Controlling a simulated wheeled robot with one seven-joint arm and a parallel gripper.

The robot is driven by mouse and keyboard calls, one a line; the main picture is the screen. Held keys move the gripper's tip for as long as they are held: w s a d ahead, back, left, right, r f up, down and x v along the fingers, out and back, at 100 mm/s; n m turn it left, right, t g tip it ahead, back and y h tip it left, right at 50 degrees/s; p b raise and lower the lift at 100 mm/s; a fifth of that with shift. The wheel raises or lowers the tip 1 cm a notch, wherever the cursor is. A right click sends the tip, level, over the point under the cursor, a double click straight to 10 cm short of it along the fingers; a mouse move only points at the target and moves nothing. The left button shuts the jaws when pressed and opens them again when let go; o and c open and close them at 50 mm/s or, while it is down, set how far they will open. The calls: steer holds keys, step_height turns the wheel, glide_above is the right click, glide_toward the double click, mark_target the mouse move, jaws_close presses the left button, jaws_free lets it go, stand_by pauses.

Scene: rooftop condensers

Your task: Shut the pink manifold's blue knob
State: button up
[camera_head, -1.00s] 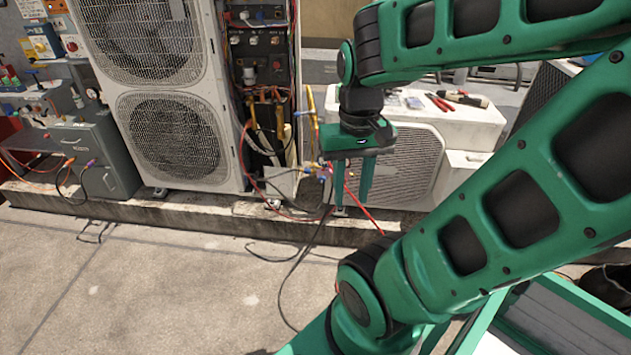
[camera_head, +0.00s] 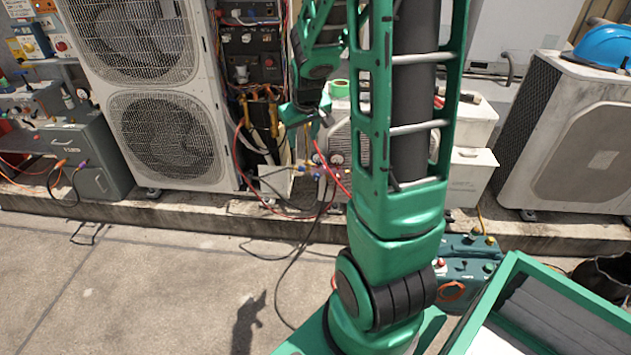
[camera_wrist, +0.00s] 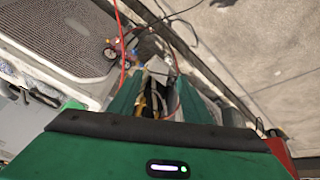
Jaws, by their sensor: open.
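The manifold (camera_head: 312,172) is a small cluster of coloured fittings with round gauges, low in front of the small white condenser. It also shows in the wrist view (camera_wrist: 115,48), left of my fingers, with red and dark hoses beside it. Its blue knob is too small to make out surely, and how far it is turned cannot be told. My gripper (camera_head: 304,115) is open, above and slightly left of the manifold in the head view, apparently apart from it. In the wrist view my green fingers (camera_wrist: 160,98) stand apart, with the tall condenser's pipes and wiring seen between them.
The tall condenser (camera_head: 165,130) with its open wiring bay stands left of the manifold. Red and black hoses hang and trail over the concrete ledge (camera_head: 170,216). A teal case (camera_head: 468,262) stands at right. A blue helmet (camera_head: 603,46) lies on another condenser (camera_head: 582,140).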

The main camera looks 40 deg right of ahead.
steer(key=w+d+f+n+t+h, duration=0.1)
steer(key=w+d+f+t, duration=0.3)
steer(key=w+f, duration=0.75)
steer(key=w+d+f+n+t, duration=0.1)
steer(key=w+d+f+t, duration=0.2)
steer(key=w+d+f, duration=0.55)
steer(key=m+h, duration=0.6)
steer(key=h, duration=0.4)
glide_toward(316, 179)
steer(key=x, duration=1)
steer(key=shift+d+r, duration=0.15)
steer(key=shift+d, duration=0.05)
steer(key=shift+c, duration=0.5)
steer(key=shift+m, duration=0.3)
steer(key=c, duration=0.9)
